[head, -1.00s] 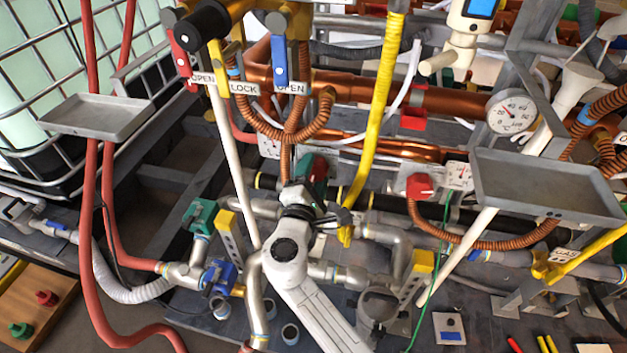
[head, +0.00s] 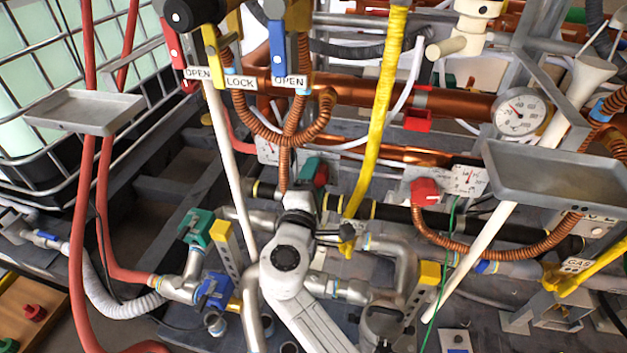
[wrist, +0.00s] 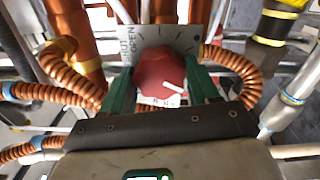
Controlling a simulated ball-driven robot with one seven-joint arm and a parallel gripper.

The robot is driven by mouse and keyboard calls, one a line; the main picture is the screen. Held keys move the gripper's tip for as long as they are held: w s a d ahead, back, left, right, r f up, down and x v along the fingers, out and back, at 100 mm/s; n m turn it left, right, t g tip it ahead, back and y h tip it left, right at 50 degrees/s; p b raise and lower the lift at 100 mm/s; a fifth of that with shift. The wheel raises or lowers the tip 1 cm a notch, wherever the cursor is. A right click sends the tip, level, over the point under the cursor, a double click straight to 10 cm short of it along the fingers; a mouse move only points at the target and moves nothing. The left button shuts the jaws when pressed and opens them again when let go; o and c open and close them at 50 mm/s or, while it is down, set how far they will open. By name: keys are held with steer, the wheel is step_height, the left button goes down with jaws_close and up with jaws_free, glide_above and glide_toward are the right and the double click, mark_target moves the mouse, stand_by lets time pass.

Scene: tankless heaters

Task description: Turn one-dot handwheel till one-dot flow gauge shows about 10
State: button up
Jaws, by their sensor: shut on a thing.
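My gripper (wrist: 163,88) has its two green fingers on either side of a red handwheel (wrist: 160,74) and is shut on it. The handwheel has a white pointer mark towards its lower right, and a plate (wrist: 185,38) with ticks and "OPEN" behind it. In the head view, the gripper (head: 314,172) partly covers this handwheel (head: 321,175). A small white gauge (head: 268,150) is left of it. Another red handwheel (head: 426,191) and a white square gauge (head: 467,180) are to the right. I cannot make out dot marks or exact readings.
A yellow hose (head: 378,120) hangs just right of my gripper, and a white pole (head: 228,150) stands left. Ribbed copper hoses (wrist: 65,93) flank the held handwheel. A grey tray (head: 560,175) is at right, and a round dial (head: 519,111) is above it.

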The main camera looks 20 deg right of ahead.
steer(key=o, duration=1.1)
steer(key=shift+c, duration=0.2)
steer(key=p+v, duration=0.2)
steer(key=v, duration=0.9)
steer(key=shift+d, duration=0.1)
